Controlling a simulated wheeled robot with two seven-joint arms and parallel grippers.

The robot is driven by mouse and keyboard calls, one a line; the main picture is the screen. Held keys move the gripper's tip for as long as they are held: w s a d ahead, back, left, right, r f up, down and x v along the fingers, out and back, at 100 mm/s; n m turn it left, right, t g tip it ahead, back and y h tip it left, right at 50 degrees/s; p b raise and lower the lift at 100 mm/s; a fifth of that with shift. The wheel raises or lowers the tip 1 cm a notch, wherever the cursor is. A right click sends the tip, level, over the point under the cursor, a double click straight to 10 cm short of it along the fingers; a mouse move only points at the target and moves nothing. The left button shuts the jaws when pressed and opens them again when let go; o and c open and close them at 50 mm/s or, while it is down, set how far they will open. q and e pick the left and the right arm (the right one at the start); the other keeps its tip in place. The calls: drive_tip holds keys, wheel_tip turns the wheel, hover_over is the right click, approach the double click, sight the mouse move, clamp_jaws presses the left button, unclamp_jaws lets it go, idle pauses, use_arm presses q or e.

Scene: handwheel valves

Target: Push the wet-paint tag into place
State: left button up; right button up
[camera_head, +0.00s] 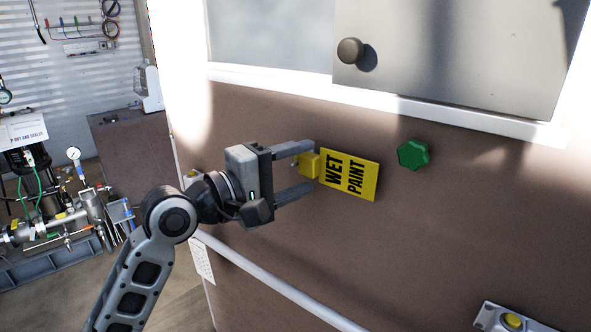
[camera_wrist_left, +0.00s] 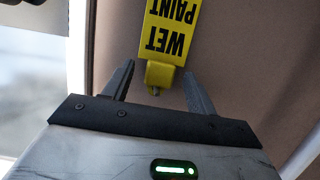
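The wet-paint tag (camera_head: 362,178) is a yellow plate with black "WET PAINT" lettering and a small yellow block (camera_head: 309,164) at its left end. It is in front of the brown panel, slightly tilted; I cannot tell whether it touches the panel. My left gripper (camera_head: 313,166) is open, with one finger above and one below the block. In the left wrist view the tag (camera_wrist_left: 172,32) points away from the gripper, and its block lies between the spread fingertips (camera_wrist_left: 160,72), with gaps on both sides. My right gripper is not in view.
A green knob (camera_head: 413,154) sits on the brown panel (camera_head: 450,220) right of the tag. A grey box with a yellow button (camera_head: 512,320) is at the lower right. A pale rail (camera_head: 270,282) runs below my left arm. A cabinet door with a dark knob (camera_head: 350,50) is above.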

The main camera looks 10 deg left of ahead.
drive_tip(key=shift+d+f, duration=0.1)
use_arm(q)
drive_tip(key=b+v, duration=0.1)
drive_tip(key=v, duration=0.2)
drive_tip(key=shift+f, duration=0.15)
drive_tip(key=b+v, duration=0.3)
drive_tip(key=v, duration=1)
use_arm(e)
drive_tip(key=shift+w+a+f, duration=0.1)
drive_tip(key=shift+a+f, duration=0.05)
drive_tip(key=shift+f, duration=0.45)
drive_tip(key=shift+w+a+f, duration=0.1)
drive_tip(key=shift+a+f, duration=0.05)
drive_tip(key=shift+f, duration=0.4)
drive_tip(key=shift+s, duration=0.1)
